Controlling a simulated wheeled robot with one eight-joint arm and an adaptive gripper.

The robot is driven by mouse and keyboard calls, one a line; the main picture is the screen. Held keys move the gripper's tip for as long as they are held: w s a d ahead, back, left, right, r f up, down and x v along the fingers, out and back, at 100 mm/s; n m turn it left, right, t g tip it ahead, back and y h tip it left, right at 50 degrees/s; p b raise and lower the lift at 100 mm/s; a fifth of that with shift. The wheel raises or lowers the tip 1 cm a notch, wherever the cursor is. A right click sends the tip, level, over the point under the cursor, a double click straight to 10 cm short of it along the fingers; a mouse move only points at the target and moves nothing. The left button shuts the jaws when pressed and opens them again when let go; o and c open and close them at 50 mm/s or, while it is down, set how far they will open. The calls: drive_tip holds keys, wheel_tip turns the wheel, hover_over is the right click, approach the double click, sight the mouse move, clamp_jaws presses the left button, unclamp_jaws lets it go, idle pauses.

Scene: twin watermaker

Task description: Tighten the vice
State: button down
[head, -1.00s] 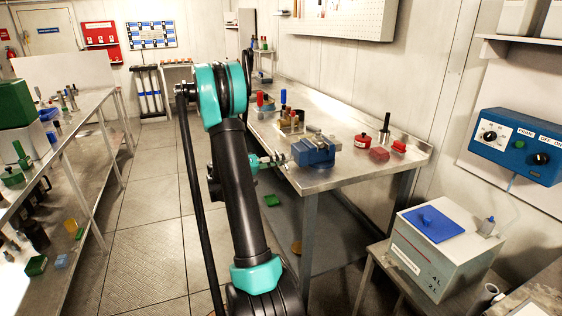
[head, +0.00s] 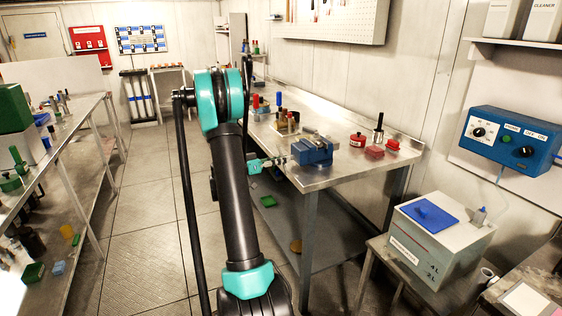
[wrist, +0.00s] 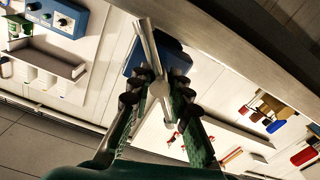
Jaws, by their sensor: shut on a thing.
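The blue vice (head: 312,151) is fixed at the near left edge of the metal workbench (head: 340,177). Its bare metal handle bar (wrist: 148,42) shows in the wrist view, crossing in front of the blue vice body (wrist: 176,58). My gripper (wrist: 157,90) is at the handle side of the vice, its two dark green fingers on either side of the handle's hub and shut on it. In the head view my gripper (head: 284,161) is small and partly hidden beside the vice, left of it.
Red containers (head: 374,152) and a dark upright tool (head: 378,130) stand right of the vice. Several bottles (head: 284,121) stand behind it. A grey box with a blue lid (head: 436,214) is at the front right. Floor (head: 150,240) is clear left of my arm.

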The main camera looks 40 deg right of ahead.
drive_tip(key=m, duration=0.5)
drive_tip(key=shift+a, duration=0.1)
drive_tip(key=m, duration=0.9)
drive_tip(key=shift+f+m, duration=0.1)
drive_tip(key=shift+m, duration=2.4)
drive_tip(key=shift+s, duration=0.1)
drive_tip(key=c, duration=1.4)
unclamp_jaws()
drive_tip(key=v, duration=1.2)
